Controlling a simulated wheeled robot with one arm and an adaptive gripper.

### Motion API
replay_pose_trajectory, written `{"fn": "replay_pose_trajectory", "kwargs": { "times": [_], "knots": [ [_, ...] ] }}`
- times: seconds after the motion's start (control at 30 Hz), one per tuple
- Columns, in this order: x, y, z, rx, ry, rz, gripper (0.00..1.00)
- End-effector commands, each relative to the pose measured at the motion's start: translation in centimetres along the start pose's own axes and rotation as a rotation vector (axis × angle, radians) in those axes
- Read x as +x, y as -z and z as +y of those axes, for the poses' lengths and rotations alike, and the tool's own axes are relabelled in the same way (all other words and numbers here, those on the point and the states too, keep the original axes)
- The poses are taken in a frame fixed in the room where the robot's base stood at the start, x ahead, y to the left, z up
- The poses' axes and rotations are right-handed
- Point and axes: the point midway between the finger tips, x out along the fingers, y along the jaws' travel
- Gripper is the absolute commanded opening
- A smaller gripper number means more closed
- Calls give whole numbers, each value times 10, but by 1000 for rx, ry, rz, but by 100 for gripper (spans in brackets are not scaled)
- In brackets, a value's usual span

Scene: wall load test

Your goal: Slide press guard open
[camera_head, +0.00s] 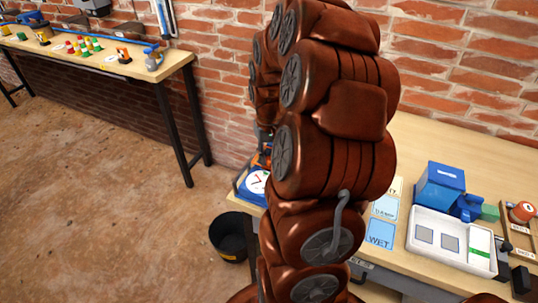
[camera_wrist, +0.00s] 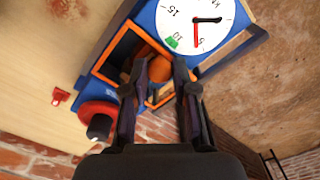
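In the wrist view, the press has a blue body, and what looks like its orange-framed guard (camera_wrist: 110,47) sits tilted in the picture, below and left of a white round dial (camera_wrist: 195,22). My gripper (camera_wrist: 160,68) is in front of the guard, its two dark fingers apart. A rounded orange part (camera_wrist: 152,72) shows between the fingertips; I cannot tell whether they touch it. The left finger hides part of the frame. In the head view, the dial (camera_head: 257,181) and the blue base (camera_head: 243,190) show at the bench's left end; my arm hides the guard and gripper.
The bench (camera_head: 440,150) holds a blue box (camera_head: 440,187), a white tray (camera_head: 425,252) and a WET card (camera_head: 380,232) at right. A black bucket (camera_head: 229,240) stands on the floor. A red knob (camera_wrist: 98,113) and brick wall are close to the gripper in the wrist view.

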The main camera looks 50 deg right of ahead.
Motion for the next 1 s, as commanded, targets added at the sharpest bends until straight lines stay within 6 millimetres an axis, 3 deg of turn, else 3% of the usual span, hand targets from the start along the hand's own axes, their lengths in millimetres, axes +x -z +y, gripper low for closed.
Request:
{"fn": "replay_pose_trajectory", "kwargs": {
  "times": [0.23, 0.73, 1.0],
  "knots": [
    [0, 0, 0, 0, 0, 0, 0],
    [0, -1, -2, -1, 0, 1, 0],
    [2, -18, -20, -4, 1, 2, 0]
  ]
}}
